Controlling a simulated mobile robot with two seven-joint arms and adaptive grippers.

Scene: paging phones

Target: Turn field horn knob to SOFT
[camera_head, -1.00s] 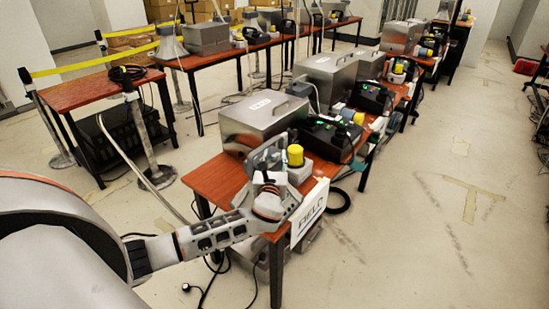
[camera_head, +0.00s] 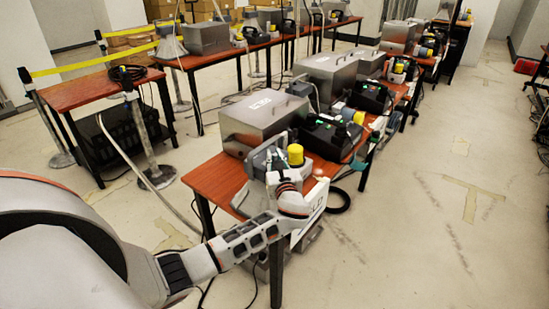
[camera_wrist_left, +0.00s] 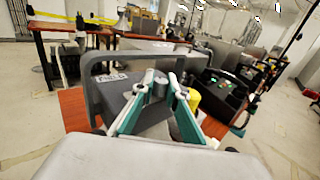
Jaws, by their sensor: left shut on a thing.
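The field horn unit is a small grey box (camera_wrist_left: 112,90) with a label that appears to read FIELD, seen in the left wrist view. A grey arched bar (camera_wrist_left: 92,72) rises around it. A small grey round knob (camera_wrist_left: 159,87) stands on its top. My left gripper (camera_wrist_left: 161,82) is shut on the knob, with its teal-edged fingers on both sides of it. In the head view my left gripper (camera_head: 271,158) is over the near end of the table and small. The knob's pointer and the SOFT mark cannot be read. My right gripper is not in view.
A yellow-topped grey device (camera_head: 295,154) stands just right of my gripper. A large silver case (camera_head: 264,120) and a black phone unit (camera_head: 325,136) are behind on the red table (camera_head: 215,180). A white sign (camera_head: 312,207) hangs at the table's front edge, partly hidden by my arm.

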